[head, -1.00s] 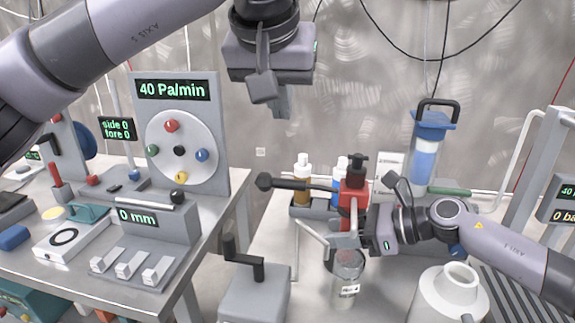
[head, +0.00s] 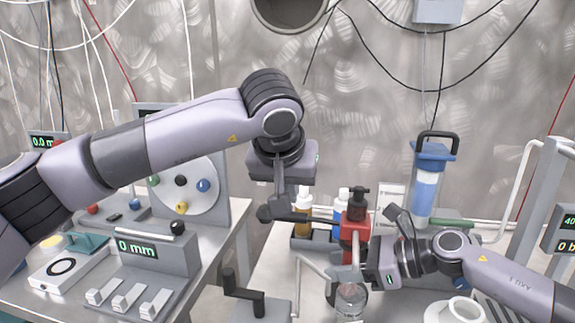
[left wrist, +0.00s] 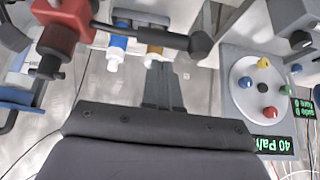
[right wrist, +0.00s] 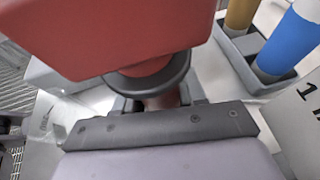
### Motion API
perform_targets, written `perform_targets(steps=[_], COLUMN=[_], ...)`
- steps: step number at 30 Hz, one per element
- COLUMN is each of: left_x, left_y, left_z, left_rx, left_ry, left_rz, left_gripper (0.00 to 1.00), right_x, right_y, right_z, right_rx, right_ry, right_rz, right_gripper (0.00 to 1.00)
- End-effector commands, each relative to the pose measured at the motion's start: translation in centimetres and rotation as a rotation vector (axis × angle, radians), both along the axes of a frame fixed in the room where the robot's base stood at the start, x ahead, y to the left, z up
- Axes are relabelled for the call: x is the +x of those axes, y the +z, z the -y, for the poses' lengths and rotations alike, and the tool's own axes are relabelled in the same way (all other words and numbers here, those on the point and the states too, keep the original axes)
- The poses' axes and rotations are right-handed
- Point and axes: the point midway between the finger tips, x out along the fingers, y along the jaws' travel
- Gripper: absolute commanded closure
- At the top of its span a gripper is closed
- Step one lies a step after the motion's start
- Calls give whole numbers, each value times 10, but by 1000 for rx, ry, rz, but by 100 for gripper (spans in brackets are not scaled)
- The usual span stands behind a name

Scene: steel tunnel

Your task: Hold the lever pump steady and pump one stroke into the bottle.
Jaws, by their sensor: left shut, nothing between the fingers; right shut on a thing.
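The red lever pump (head: 355,232) stands upright, with its black lever (head: 297,216) reaching left to a dark knob (head: 265,213). The lever also shows in the left wrist view (left wrist: 145,35). The clear bottle (head: 350,300) stands below the pump's spout. My left gripper (head: 281,207) is shut and empty, its fingertips pointing down at the lever close to the knob; I cannot tell whether they touch it. My right gripper (head: 364,264) is shut on the pump's lower part; the right wrist view shows its fingers (right wrist: 160,102) around the column under a dark collar.
Amber (head: 303,215) and blue (head: 341,226) bottles stand in a grey tray behind the lever. A white container (head: 455,310) is at right. The dial panel (head: 180,183) stands on the left bench.

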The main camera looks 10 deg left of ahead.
Motion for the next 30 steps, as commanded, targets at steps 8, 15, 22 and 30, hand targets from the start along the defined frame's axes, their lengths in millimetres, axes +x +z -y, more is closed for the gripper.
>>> perform_targets(steps=[8, 15, 22, 30], left_x=[-4, -4, -3, -3], left_y=[-17, -17, -19, -31], left_z=[0, 0, -2, -7], left_rx=[-1, -1, -26, -134], left_ry=[1, 1, 1, 3], left_rz=[0, 0, 0, -4], left_gripper=[100, 100, 100, 100], right_x=[0, 0, 0, 0], right_y=[0, 0, -1, -1], right_z=[0, 0, 0, 0], right_rx=[-1, -1, -1, -1], right_ry=[0, 0, 0, 0], right_rz=[-1, 0, 0, 0], right_gripper=[96, 96, 96, 96])
